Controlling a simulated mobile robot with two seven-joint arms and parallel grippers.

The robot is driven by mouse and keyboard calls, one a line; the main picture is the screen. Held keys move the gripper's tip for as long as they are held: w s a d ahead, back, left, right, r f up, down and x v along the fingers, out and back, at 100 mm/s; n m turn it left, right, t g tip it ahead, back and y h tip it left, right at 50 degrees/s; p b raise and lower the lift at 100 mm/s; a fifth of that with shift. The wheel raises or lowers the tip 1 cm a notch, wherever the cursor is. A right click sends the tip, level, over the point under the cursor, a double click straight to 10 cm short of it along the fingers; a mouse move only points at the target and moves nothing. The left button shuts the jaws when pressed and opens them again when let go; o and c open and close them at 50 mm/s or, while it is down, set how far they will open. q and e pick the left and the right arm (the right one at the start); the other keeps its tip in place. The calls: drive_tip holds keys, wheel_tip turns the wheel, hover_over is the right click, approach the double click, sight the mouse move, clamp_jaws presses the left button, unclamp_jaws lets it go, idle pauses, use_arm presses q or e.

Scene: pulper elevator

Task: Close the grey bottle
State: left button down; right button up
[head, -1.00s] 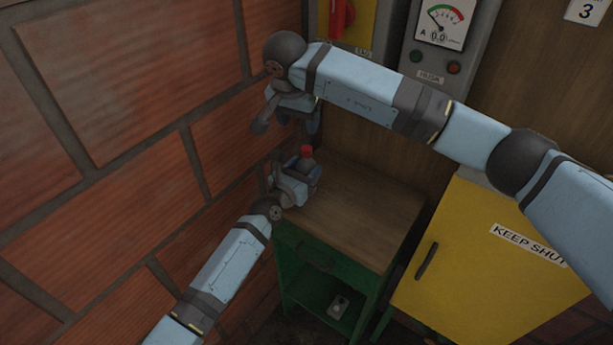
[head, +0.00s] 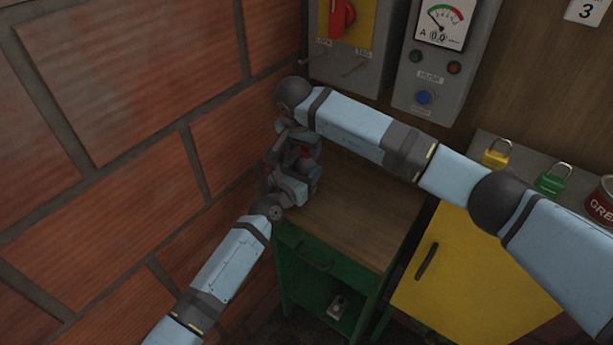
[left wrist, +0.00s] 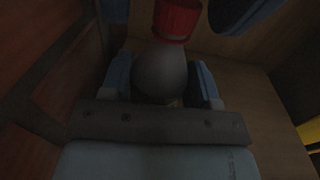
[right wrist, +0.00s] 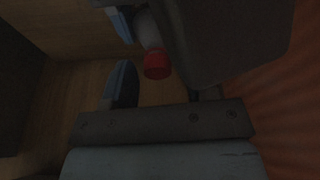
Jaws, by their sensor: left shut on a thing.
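The grey bottle (left wrist: 160,75) stands between the fingers of my left gripper (left wrist: 163,85), which is shut on it. A red cap (left wrist: 177,18) sits at the bottle's top in the left wrist view; whether it is screwed tight cannot be seen. My right gripper (head: 298,148) is above the bottle, its fingers spread on either side of the cap with gaps. In the right wrist view the red cap (right wrist: 157,66) shows beside one blue finger (right wrist: 122,86); the other finger is mostly hidden. In the head view both hands largely hide the bottle.
The hands are over the far left corner of a wooden-topped green cabinet (head: 365,225), close to the brick wall (head: 130,110). The rest of its top is clear. A yellow cabinet (head: 470,270) at the right bears padlocks and a can. Control boxes (head: 365,75) hang behind.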

clamp_jaws()
drive_tip(key=m, duration=0.2)
drive_tip(key=m+g, duration=0.1)
drive_tip(key=m, duration=0.1)
drive_tip(key=shift+w+a+r+m+h, duration=0.1)
drive_tip(key=shift+w+a+m+h, duration=0.1)
drive_tip(key=shift+m+h, duration=0.15)
drive_tip(key=m+g, duration=0.1)
drive_tip(key=m, duration=0.4)
drive_tip(key=shift+w+h, duration=0.15)
drive_tip(key=shift+h, duration=0.2)
drive_tip(key=shift+o, duration=0.6)
unclamp_jaws()
drive_tip(key=shift+r, duration=2.3)
